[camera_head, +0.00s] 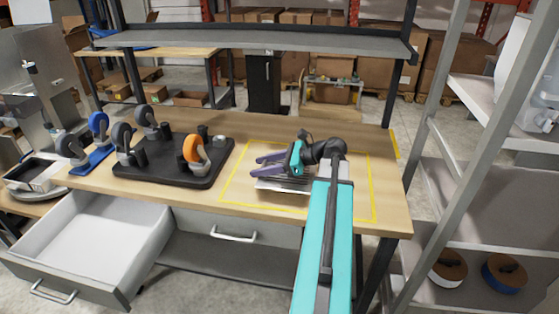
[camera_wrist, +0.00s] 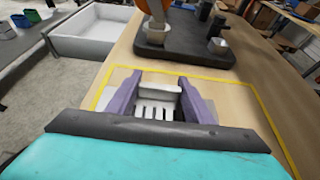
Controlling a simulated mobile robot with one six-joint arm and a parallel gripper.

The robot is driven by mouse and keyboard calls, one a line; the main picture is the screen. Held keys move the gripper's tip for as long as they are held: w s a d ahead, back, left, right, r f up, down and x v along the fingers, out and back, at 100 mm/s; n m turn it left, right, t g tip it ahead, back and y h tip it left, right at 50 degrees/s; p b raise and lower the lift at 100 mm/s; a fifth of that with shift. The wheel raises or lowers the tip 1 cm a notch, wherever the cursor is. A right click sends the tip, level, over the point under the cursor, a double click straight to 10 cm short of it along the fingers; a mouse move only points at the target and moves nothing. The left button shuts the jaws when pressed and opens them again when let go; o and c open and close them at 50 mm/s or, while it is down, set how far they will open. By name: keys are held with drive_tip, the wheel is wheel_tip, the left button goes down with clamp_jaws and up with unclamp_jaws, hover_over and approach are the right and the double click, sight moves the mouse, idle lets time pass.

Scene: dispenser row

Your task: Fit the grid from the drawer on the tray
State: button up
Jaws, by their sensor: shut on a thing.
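My gripper (camera_head: 256,167) is low over the yellow-outlined area of the table, its purple fingers pointing left. In the wrist view its fingers (camera_wrist: 160,86) are closed on the light grey slotted grid (camera_wrist: 155,111), which lies between them. In the head view the grid (camera_head: 284,184) shows partly below the fingers, close to the tabletop. A pale flat edge (camera_wrist: 208,112) shows beside the fingers; it may be the tray. My gripper hides much of this, and I cannot tell whether the grid rests in the tray. The open drawer (camera_head: 95,240) at the left looks empty.
A black board (camera_head: 175,172) with caster wheels, one orange (camera_head: 195,152), stands left of the yellow outline (camera_head: 300,210). A shelf (camera_head: 260,38) spans above the table's back. A metal rack (camera_head: 480,180) stands right.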

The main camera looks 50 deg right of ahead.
drive_tip(key=d, duration=0.3)
drive_tip(key=w+d+p, duration=0.1)
drive_tip(key=d, duration=0.3)
drive_tip(key=d+f+p, duration=0.1)
drive_tip(key=d, duration=0.2)
drive_tip(key=shift+w+d, duration=0.2)
drive_tip(key=shift+w, duration=0.2)
drive_tip(key=shift+f+p, duration=0.5)
drive_tip(key=shift+f, duration=1.2)
drive_tip(key=shift+f, duration=0.1)
drive_tip(key=o, duration=1.2)
drive_tip(key=b+v, duration=0.2)
drive_tip(key=v, duration=1)
drive_tip(key=shift+a+b, duration=0.1)
drive_tip(key=shift+b, duration=0.25)
